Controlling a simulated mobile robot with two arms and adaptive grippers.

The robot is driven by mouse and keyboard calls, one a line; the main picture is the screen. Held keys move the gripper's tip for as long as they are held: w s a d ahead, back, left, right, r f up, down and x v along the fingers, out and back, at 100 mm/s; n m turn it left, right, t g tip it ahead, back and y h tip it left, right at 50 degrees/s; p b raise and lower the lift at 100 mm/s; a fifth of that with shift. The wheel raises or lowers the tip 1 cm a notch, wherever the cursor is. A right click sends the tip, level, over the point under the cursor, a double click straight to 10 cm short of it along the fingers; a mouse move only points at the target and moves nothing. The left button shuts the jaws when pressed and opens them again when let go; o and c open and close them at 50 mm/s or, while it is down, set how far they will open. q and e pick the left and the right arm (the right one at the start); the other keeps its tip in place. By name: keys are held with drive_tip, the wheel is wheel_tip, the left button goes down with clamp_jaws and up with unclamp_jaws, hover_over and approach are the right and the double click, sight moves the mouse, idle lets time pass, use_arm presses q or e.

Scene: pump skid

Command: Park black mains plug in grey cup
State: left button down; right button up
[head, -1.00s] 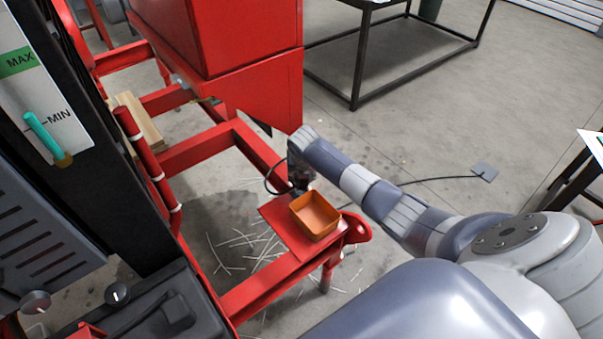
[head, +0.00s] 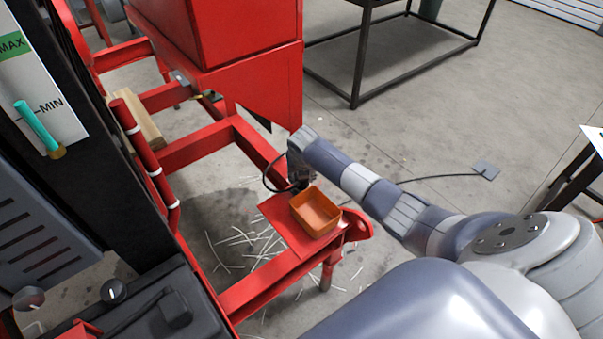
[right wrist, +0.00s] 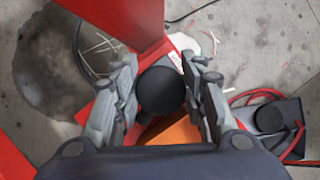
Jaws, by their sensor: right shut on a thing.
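My right gripper (head: 299,184) is at the far left edge of the orange tray in the head view, mostly hidden by my arm and the tray. In the right wrist view its two fingers (right wrist: 161,100) are shut on the black mains plug (right wrist: 160,91), seen end-on as a round black shape. A black cable loops beside the gripper in the head view. I cannot make out the grey cup in either view. My left gripper is not in view.
The orange tray (head: 315,212) stands on a red plate (head: 284,226) of the red frame. A red housing (head: 250,80) hangs close behind the gripper. In the right wrist view a dark box (right wrist: 282,135) with red cables lies at the right. Open floor lies right of the frame.

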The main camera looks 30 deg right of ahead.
drive_tip(key=shift+f+b, duration=0.7)
drive_tip(key=shift+f, duration=0.1)
drive_tip(key=o, duration=1.2)
drive_tip(key=shift+o, duration=0.2)
drive_tip(key=v, duration=1.2)
drive_tip(key=shift+a, duration=0.15)
